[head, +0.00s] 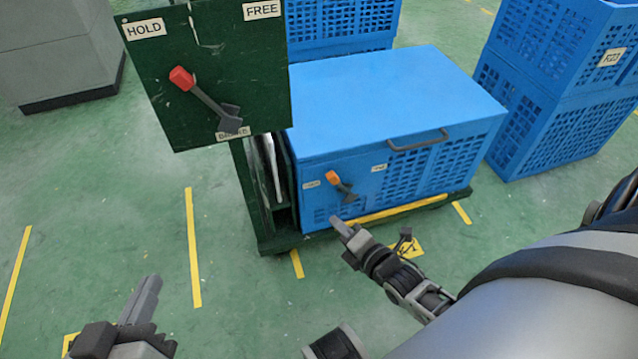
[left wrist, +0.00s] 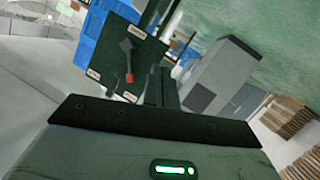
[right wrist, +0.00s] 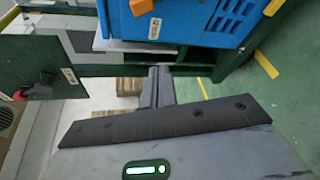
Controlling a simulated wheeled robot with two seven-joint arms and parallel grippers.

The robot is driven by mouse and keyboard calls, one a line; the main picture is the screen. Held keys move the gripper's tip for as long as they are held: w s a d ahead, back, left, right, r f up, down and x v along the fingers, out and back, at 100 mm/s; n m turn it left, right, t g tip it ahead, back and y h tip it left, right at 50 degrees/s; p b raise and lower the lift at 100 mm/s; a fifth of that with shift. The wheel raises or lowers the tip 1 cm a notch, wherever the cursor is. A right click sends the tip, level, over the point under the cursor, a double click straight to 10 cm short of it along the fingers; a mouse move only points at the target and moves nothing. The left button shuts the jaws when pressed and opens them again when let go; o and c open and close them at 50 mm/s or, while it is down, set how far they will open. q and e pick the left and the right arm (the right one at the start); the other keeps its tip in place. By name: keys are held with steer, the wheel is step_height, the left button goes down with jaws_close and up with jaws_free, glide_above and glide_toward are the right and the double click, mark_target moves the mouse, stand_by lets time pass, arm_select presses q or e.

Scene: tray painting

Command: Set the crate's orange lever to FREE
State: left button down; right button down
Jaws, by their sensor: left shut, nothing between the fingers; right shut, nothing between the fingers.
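The blue crate (head: 400,95) sits on a dark green cart. Its orange lever (head: 333,178) is on the front face, its orange end tilted up and left from the grey pivot. Small labels sit left (head: 312,184) and right (head: 378,168) of it, too small to read surely. The orange end also shows at the top of the right wrist view (right wrist: 140,7). My right gripper (head: 338,224) is shut and empty, just below and in front of the lever, apart from it. My left gripper (head: 152,288) is shut and empty over the floor at lower left.
A green panel (head: 165,85) marked HOLD, FREE and BRAKE carries a separate red-ended lever (head: 182,78), left of the crate. Stacked blue crates (head: 545,110) stand at right, another behind (head: 340,22). A grey cabinet (head: 55,50) is at upper left. Green floor at left is clear.

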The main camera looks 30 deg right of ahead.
mark_target(339, 184)
arm_select(q)
steer(key=shift+w+r, duration=0.15)
steer(key=shift+w, duration=0.15)
arm_select(e)
steer(key=shift+w+d+f+n+t, duration=0.25)
steer(key=shift+d+n+t, duration=0.2)
steer(key=shift+n, duration=0.25)
steer(key=shift+w, duration=0.1)
